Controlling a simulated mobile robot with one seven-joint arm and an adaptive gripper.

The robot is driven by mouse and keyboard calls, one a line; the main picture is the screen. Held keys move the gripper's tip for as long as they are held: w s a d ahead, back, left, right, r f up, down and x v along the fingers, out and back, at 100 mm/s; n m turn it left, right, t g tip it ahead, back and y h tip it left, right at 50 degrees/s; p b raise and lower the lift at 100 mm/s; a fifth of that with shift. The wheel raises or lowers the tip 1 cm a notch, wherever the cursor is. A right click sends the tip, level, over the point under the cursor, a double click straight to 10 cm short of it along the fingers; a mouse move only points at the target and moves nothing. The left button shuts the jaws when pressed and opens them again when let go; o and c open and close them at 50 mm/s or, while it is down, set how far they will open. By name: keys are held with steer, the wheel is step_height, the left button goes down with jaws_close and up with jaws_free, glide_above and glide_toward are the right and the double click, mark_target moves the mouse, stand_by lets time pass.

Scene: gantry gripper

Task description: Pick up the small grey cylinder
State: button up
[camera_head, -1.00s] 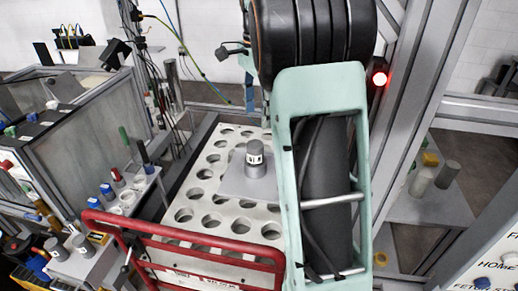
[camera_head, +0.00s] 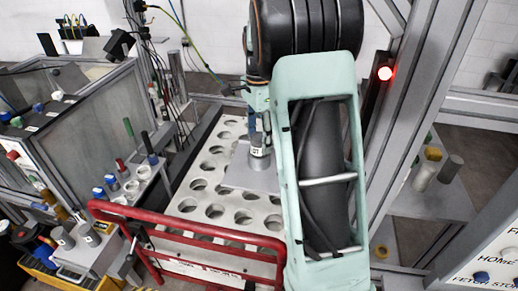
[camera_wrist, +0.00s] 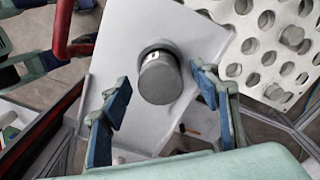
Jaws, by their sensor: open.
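The small grey cylinder (camera_head: 259,162) stands upright on a square grey plate (camera_head: 236,178) that lies on a white table full of round holes. It has a white label band with dark marks. My gripper (camera_head: 257,138) is just above and at it in the head view, partly hidden by my arm. In the wrist view the cylinder (camera_wrist: 160,80) shows its round grey top between the two blue fingertips of my open gripper (camera_wrist: 160,88). Gaps show on both sides, with the cylinder closer to the right finger.
A red tubular rail (camera_head: 190,240) runs along the front of the perforated table (camera_head: 202,186). A side shelf with vials (camera_head: 125,185) stands at left. More cylinders stand on a grey shelf (camera_head: 436,200) at right. A red lamp (camera_head: 385,73) glows on the frame.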

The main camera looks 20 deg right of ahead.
jaws_close()
stand_by(0.4)
step_height(320, 180, up, 10)
steer(key=shift+r, duration=0.1)
stand_by(0.5)
